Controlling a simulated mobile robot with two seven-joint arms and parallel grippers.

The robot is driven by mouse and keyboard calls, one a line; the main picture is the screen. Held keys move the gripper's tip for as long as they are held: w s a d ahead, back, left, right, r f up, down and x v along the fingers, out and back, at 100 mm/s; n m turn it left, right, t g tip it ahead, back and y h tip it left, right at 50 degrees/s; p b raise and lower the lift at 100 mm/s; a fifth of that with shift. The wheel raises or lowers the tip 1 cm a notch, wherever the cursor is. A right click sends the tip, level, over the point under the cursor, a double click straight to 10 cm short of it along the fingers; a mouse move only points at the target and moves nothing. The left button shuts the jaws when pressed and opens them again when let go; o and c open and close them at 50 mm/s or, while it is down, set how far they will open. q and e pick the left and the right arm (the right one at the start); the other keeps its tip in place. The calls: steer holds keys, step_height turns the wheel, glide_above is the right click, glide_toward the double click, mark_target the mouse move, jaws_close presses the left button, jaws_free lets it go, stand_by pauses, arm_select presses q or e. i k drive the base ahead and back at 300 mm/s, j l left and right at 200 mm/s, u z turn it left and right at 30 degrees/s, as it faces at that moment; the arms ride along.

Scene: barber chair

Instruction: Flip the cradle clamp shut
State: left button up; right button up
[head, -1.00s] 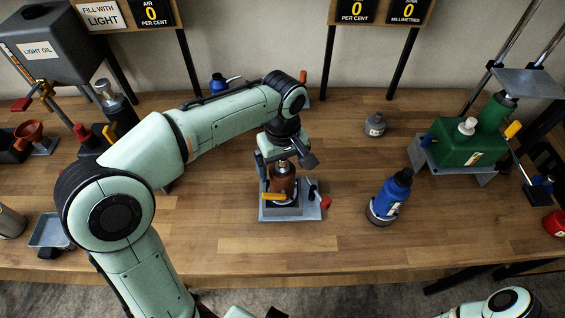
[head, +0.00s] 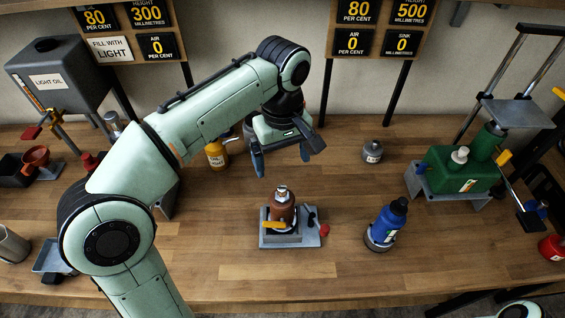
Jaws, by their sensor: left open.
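The cradle (head: 291,240) is a grey block and plate on the wooden bench, in the middle of the head view. A brown bottle (head: 283,208) stands upright in it, with a yellow piece (head: 274,224) across its front left. A dark lever with a red knob (head: 325,230) is at the cradle's right side. I cannot tell from this view whether the clamp is latched. My left gripper (head: 282,162) is open and empty, above and behind the bottle and apart from it. My right gripper is out of view.
A blue bottle (head: 388,223) stands right of the cradle, with a small grey weight (head: 372,151) behind it. A yellow bottle (head: 216,155) is behind left. A green can (head: 462,168) sits on a stand at right. The bench in front of the cradle is clear.

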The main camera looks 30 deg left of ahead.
mark_target(324, 230)
steer(key=k, duration=1)
